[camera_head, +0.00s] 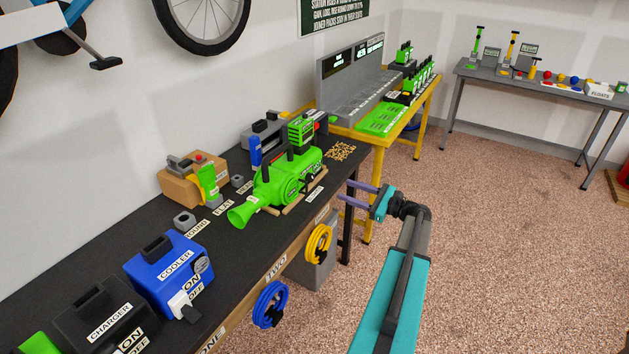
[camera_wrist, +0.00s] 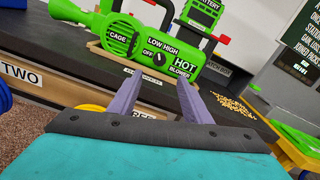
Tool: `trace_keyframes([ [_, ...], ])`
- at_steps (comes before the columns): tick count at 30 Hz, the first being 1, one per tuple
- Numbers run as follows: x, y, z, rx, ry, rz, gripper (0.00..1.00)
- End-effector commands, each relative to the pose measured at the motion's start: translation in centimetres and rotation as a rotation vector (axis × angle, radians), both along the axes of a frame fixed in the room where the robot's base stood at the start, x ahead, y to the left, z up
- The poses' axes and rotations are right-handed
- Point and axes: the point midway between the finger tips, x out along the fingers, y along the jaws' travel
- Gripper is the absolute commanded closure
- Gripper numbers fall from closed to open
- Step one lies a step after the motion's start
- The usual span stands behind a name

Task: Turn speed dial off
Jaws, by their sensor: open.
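The green blower (camera_head: 285,180) lies on its stand on the dark workbench, its nozzle to the left in the head view. In the wrist view the blower (camera_wrist: 130,38) shows its side panel with CAGE, LOW, HIGH and OFF lettering. The small dark speed dial (camera_wrist: 158,57) sits beside the OFF label, below LOW and HIGH. My gripper (camera_head: 345,192) is open and empty, off the bench's front edge and apart from the blower. Its two purple fingers also show in the wrist view (camera_wrist: 159,84), below the dial.
A blue cooler (camera_head: 168,268) and a black charger (camera_head: 98,318) stand on the near bench. Yellow (camera_head: 318,244) and blue (camera_head: 270,304) coils hang at its front. A yellow table (camera_head: 378,137) stands beyond.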

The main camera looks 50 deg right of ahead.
Motion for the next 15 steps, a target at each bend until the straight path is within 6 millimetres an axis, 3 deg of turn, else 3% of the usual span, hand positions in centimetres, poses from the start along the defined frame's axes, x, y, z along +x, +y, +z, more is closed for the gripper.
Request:
trace_keyframes([
  [8,2.1,0.7,0.1,0.001,0.000,0.005,0.56],
  [15,5.4,1.4,0.1,0.001,0.000,0.005,0.56],
])
